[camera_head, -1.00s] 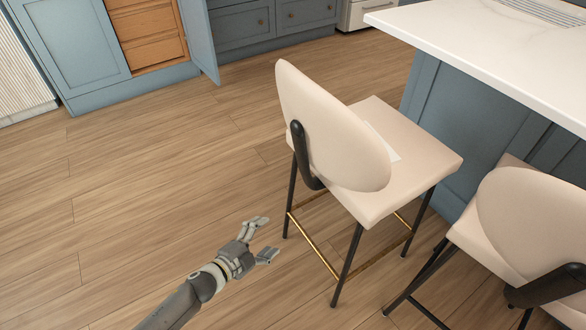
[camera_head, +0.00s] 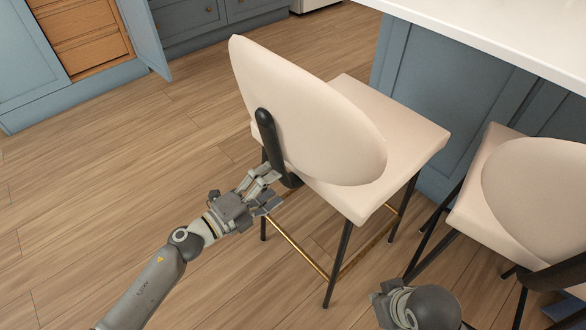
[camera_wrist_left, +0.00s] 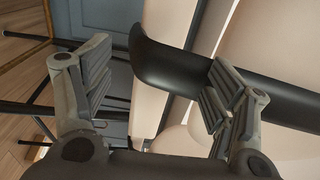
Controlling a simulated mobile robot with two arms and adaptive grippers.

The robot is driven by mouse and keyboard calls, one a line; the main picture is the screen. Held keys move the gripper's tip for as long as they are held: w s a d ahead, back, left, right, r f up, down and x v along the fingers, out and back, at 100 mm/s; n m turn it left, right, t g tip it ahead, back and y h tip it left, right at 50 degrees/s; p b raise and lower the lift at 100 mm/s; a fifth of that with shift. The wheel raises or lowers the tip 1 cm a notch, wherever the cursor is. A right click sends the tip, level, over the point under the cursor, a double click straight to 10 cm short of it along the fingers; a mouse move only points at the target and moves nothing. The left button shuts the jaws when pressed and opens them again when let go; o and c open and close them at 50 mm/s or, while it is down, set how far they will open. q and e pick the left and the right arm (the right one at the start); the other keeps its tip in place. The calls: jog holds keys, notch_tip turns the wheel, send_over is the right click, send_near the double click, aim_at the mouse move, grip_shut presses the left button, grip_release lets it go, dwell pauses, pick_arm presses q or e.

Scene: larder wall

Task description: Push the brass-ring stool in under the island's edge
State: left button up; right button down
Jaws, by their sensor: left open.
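The brass-ring stool (camera_head: 318,125) has a cream oval back, a cream seat, black legs and a brass foot ring (camera_head: 300,250). It stands upright, apart from the island (camera_head: 445,100), with its back toward me. My left gripper (camera_head: 268,183) is open at the black bracket (camera_head: 272,145) behind the stool's back. In the left wrist view the bracket (camera_wrist_left: 165,65) passes close to the open fingers (camera_wrist_left: 160,95); I cannot tell whether they touch it.
A second cream stool (camera_head: 535,195) stands to the right, close to the island. An open blue cabinet door (camera_head: 145,35) and wooden drawers (camera_head: 82,40) are at the back left. The wooden floor at left is clear.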

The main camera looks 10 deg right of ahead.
aim_at(294, 169)
pick_arm(q)
jog(key=x, duration=0.9)
jog(key=shift+r, duration=0.25)
jog(key=shift+a+f, duration=0.1)
grip_shut()
